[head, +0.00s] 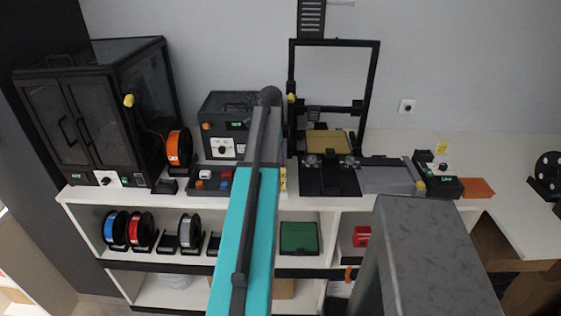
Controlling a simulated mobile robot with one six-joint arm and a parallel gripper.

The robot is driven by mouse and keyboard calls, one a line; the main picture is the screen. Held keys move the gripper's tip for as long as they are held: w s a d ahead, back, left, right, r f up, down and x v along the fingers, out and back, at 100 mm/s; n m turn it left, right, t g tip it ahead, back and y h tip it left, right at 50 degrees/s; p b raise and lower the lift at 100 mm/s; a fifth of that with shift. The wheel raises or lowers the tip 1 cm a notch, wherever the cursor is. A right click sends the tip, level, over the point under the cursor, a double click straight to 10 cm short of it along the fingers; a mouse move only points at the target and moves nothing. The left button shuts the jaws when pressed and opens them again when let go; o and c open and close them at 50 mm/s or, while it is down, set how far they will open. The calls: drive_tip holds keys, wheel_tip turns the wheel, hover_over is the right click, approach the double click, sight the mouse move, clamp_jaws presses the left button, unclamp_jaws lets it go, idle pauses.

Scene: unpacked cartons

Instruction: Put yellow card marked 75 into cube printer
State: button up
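A small yellow card (441,148) with a dark mark stands at the right, behind a black control box; its number is too small to read. Another yellow piece with dark marks (282,180) shows just right of my arm at the front of the counter, partly hidden; I cannot tell its number. A small dark box-shaped machine (215,122) with a dial on its front stands in the middle of the counter, its right part behind my arm. I cannot tell for certain that it is the cube printer. My gripper does not show; my teal arm reaches toward this machine.
A large enclosed black printer (75,125) stands at the left, with an orange spool (179,148) beside it. An open-frame printer (329,165) stands right of centre. An orange mat (477,188) lies at the right. Spools and a green box (299,238) fill the shelf below.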

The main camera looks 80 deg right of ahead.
drive_tip(key=shift+f+b, duration=0.1)
drive_tip(key=shift+b, duration=0.3)
wheel_tip(320, 180, up, 14)
drive_tip(key=w+b, duration=0.1)
drive_tip(key=b, duration=0.1)
drive_tip(key=shift+w+b, duration=0.25)
drive_tip(key=shift+b, duration=0.15)
idle(0.8)
